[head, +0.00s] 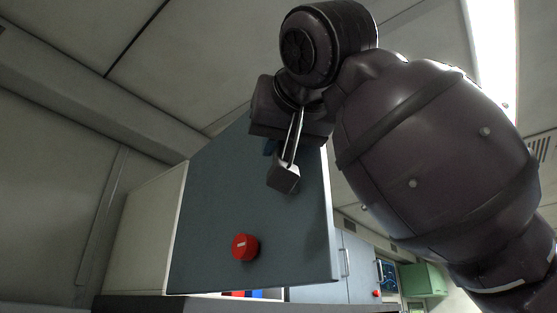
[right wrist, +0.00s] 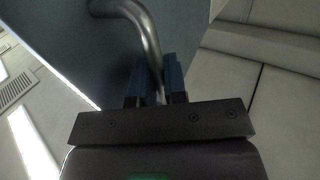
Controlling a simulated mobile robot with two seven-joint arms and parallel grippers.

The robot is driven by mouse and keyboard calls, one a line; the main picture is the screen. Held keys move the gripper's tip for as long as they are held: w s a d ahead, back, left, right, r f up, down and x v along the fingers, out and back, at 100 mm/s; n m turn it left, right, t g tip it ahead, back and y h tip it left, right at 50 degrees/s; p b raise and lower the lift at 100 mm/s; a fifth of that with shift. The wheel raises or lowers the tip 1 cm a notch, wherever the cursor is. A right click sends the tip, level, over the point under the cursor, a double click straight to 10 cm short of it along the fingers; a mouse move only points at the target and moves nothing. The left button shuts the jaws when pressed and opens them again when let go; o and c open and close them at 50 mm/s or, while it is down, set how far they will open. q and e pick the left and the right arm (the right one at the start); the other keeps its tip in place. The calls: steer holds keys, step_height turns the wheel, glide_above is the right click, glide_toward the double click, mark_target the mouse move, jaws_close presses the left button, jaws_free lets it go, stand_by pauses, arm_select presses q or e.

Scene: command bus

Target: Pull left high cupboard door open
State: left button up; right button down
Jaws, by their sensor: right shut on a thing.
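The left high cupboard door (head: 215,215) is a flat blue-grey panel with a round red knob (head: 245,246) low on its face. It appears swung out from the cream cupboard side (head: 150,235), at an angle to the cabinets behind. Its metal bar handle (head: 293,138) also shows in the right wrist view (right wrist: 144,35), where it bends down between the fingers. My right gripper (head: 278,149) is shut on this handle; its blue finger pads (right wrist: 157,82) stand on either side of the bar. The gripper hides part of the door's upper area. My left gripper is not in view.
Blue-grey cabinets (head: 356,266) with upright handles stand behind the door at the right. A green box (head: 424,280) is farther back. Small red and blue things (head: 242,294) show below the door's bottom edge. A ceiling light (head: 490,50) is overhead.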

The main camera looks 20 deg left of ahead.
steer(key=shift+s+a, duration=0.1)
steer(key=shift+s, duration=0.1)
stand_by(0.4)
steer(key=c, duration=1.5)
jaws_free()
steer(key=shift+o, duration=0.2)
steer(key=b+v, duration=0.2)
steer(key=v, duration=0.8)
steer(key=shift+s+d, duration=0.25)
steer(key=shift+s, duration=0.05)
